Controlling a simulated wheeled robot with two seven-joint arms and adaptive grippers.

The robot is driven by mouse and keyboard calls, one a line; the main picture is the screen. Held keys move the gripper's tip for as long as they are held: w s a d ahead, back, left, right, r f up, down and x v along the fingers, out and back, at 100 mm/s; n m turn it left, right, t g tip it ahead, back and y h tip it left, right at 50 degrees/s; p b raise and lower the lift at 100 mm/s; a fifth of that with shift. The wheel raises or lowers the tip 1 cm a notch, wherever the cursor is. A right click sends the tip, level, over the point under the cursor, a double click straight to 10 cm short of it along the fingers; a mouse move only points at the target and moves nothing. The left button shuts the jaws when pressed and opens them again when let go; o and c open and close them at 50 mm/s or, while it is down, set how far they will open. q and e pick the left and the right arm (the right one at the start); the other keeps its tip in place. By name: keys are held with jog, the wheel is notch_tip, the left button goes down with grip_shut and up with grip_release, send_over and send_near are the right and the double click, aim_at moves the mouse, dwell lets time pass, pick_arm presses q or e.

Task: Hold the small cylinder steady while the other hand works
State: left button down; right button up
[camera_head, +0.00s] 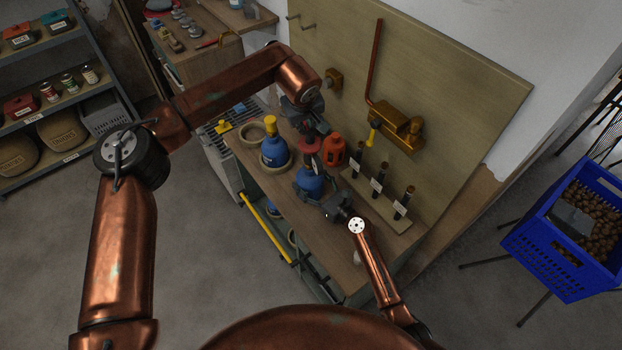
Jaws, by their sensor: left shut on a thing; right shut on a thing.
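A blue demijohn (309,184) stands on the wooden bench at the middle. Above it is a small dark red piece (311,145), partly hidden by my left gripper. My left gripper (313,138) reaches down from above and is shut on this red piece; whether the piece touches the demijohn I cannot tell. My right gripper (326,204) is low at the demijohn's right side and is shut on it, though its fingertips are hard to see. Several small dark cylinders (380,177) with white labels stand upright in a wooden rack, apart from both grippers.
A blue demijohn with a yellow top (272,151) and an orange-red container (334,151) stand close by on the bench (293,215). A brass fixture (395,128) is on the back panel. A blue crate (572,240) stands at the right. Floor at left is clear.

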pick_arm(q)
jog(key=shift+r, duration=1)
pick_arm(e)
jog(key=shift+f, duration=0.1)
dwell(0.6)
pick_arm(q)
jog(key=shift+r, duration=0.9)
jog(key=shift+r, duration=1.5)
pick_arm(e)
jog(key=o, duration=1.6)
jog(key=shift+d, duration=0.1)
